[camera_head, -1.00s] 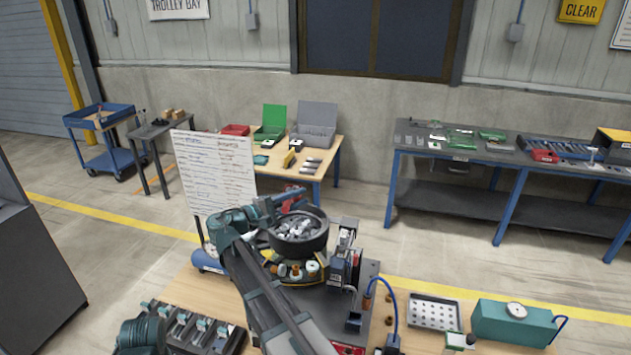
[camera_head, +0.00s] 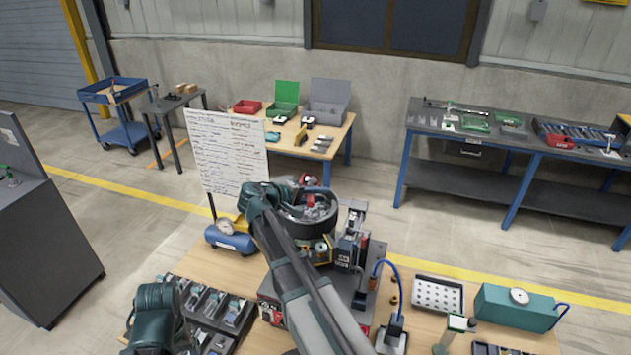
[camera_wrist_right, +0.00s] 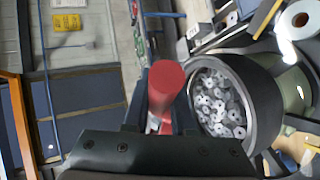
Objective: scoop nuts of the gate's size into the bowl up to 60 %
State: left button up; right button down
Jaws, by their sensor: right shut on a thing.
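The feeder's dark round bowl (camera_head: 292,232) stands on its base and holds a heap of loose grey metal nuts (camera_head: 322,210). The nuts (camera_wrist_right: 218,98) also show inside the bowl's rim in the right wrist view. My right gripper (camera_head: 305,192) is at the bowl's far left rim, shut on a red handle (camera_wrist_right: 165,85), presumably the scoop's. The handle's lower end and any scoop head are hidden by the gripper. The gate unit (camera_head: 352,240) stands against the bowl's right side. My left gripper is not in view; only part of that arm shows at lower left.
A whiteboard (camera_head: 228,155) stands behind the bowl at left, with a blue air tank (camera_head: 230,240) below it. A dark compartment tray (camera_head: 208,315) lies at front left. A perforated tray (camera_head: 438,294) and a teal box (camera_head: 515,306) lie at right.

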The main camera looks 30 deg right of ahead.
jog(key=r+h+b, duration=0.1)
jog(key=a+r+n+h+b, duration=0.1)
jog(key=r, duration=0.1)
jog(key=w+r+n+h+b, duration=0.1)
jog(key=shift+a+r+g+h, duration=0.15)
jog(key=shift+g+h, duration=0.25)
jog(key=shift+r+n, duration=0.3)
jog(key=shift+n, duration=0.1)
jog(key=shift+r+h, duration=0.4)
dwell(0.3)
jog(key=shift+a, duration=0.2)
